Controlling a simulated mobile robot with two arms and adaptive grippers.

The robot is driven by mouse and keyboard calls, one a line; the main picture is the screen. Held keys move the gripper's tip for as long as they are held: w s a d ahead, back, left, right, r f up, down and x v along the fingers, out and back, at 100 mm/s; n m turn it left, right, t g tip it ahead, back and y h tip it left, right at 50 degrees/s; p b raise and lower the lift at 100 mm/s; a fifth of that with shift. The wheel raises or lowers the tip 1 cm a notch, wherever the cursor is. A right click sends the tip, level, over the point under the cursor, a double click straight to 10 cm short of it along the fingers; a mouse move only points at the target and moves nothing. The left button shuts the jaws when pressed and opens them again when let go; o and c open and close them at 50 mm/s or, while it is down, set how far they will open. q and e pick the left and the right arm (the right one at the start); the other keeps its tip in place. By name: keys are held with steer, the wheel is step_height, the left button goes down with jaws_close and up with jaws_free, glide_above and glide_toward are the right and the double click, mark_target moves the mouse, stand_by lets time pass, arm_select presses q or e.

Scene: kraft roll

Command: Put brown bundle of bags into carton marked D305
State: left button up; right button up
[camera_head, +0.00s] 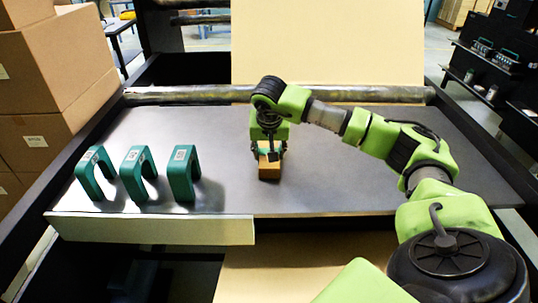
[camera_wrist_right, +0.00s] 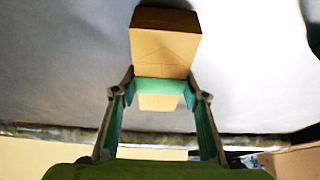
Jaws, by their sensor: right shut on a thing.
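The brown bundle (camera_head: 269,171) is a small block at the middle of the grey table. It also shows in the right wrist view (camera_wrist_right: 165,50), with a green band across it. My right gripper (camera_head: 268,150) is over it from above. In the right wrist view its two fingers (camera_wrist_right: 160,88) are shut on the bundle at the green band, one on each side. I cannot tell whether the bundle touches the table. No carton with a readable D305 mark shows. My left gripper is not in view.
Three green U-shaped things (camera_head: 140,174) stand on the table's left part. Large brown cartons (camera_head: 48,80) are stacked at the left, their labels too small to read. A metal roller bar (camera_head: 190,94) runs along the back, before a kraft sheet (camera_head: 328,45). The table's right part is clear.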

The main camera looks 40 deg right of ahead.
steer(key=shift+r, duration=0.5)
steer(key=v, duration=0.2)
steer(key=b+v, duration=0.1)
steer(key=v, duration=0.2)
steer(key=s+a+b+v, duration=0.1)
steer(key=v, duration=0.2)
steer(key=shift+s, duration=0.15)
steer(key=s+a+r, duration=0.4)
steer(key=s+a, duration=0.1)
steer(key=s, duration=0.2)
steer(key=a+f+n+y, duration=0.1)
steer(key=a+f+n, duration=0.3)
steer(key=a, duration=0.5)
steer(key=a+f+n+t+y, duration=0.1)
steer(key=a+f+n, duration=0.3)
steer(key=a, duration=0.5)
steer(key=shift+s+a+f+y, duration=0.25)
steer(key=shift+s+f+y, duration=0.15)
steer(key=shift+f, duration=0.55)
